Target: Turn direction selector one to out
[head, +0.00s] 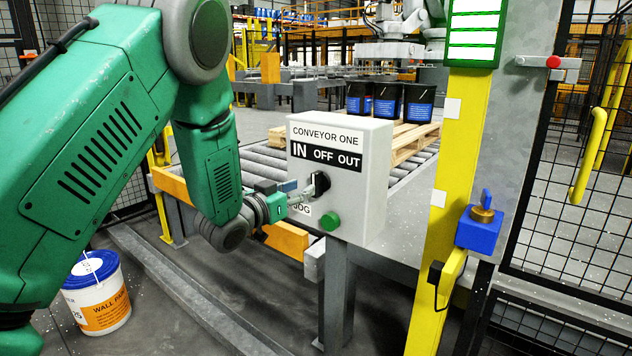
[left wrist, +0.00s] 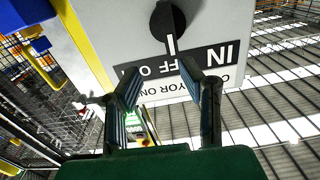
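The grey control box (head: 372,175), labelled CONVEYOR ONE with IN, OFF and OUT, stands on a post in the head view. Its black selector knob (head: 321,184) is below the labels, partly hidden by my left gripper (head: 300,192). In the left wrist view the box is upside down, and the knob (left wrist: 167,20) has a white pointer mark that appears to line up with OFF. My left gripper (left wrist: 160,82) is open, its fingertips apart with nothing between them. The knob shows beyond the tips; I cannot tell whether they touch. My right gripper is not in view.
A green button (head: 330,221) sits under the knob beside a partly hidden JOG label. A yellow post (head: 455,150) and a blue key switch (head: 480,230) stand right. Black pails (head: 388,101) rest on a pallet behind. A wall paint pail (head: 97,300) stands lower left.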

